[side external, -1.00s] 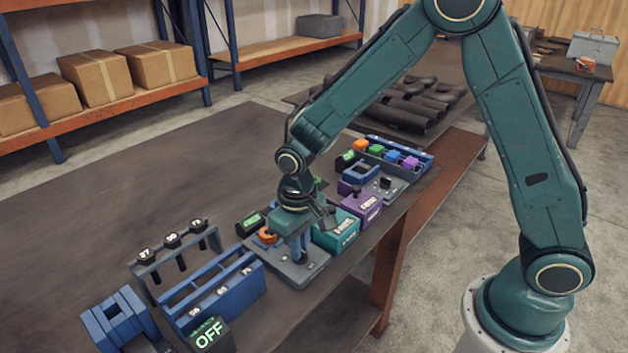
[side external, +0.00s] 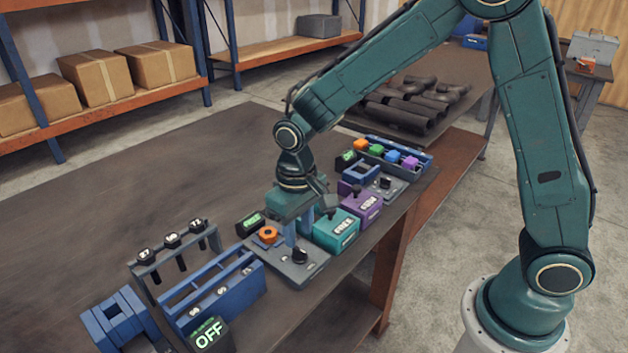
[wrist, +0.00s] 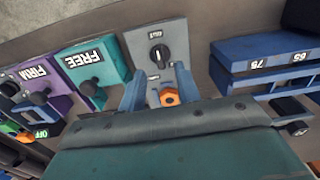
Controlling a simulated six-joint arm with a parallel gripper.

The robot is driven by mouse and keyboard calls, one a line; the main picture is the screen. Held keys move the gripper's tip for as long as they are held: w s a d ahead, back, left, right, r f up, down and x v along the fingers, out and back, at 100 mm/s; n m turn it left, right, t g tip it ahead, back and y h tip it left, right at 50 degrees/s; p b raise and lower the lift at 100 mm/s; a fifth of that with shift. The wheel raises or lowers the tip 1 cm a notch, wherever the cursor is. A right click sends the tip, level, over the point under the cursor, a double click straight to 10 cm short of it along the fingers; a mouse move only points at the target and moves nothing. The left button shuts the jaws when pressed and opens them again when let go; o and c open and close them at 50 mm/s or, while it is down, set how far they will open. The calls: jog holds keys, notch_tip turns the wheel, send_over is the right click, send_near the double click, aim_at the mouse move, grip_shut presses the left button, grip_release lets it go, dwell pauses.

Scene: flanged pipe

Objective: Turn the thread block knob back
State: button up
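The thread block (side external: 304,272) is a grey plate at the bench edge with a black knob (side external: 299,256) and an orange hex ring (side external: 267,235). In the wrist view, the knob (wrist: 159,54) has a white pointer line, roughly upright in the picture. The orange ring (wrist: 169,97) shows between my fingers, partly hidden by my gripper body. My gripper (wrist: 160,78) is open and empty, its two blue fingers apart. In the side view, my gripper (side external: 297,238) hangs over the plate, behind the knob and clear of it.
A teal FREE block (side external: 336,232) and a purple FIRM block (side external: 362,205) stand to the right. A blue rack (side external: 222,285) with an OFF display (side external: 209,335) stands at the left. A small green-lit display (side external: 250,222) sits behind the plate.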

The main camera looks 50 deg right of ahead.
aim_at(302, 249)
notch_tip(302, 249, up, 10)
jog(key=shift+f, duration=0.2)
dwell(0.5)
jog(key=s+d+r+t, duration=0.2)
jog(key=s+d+r, duration=0.2)
jog(key=s, duration=0.6)
jog(key=s+d+r+t, duration=0.3)
jog(key=s+d, duration=0.4)
jog(key=s, duration=0.3)
jog(key=shift+s+r+t, duration=0.3)
jog(key=shift+s+r, duration=0.05)
jog(key=shift+r, duration=0.2)
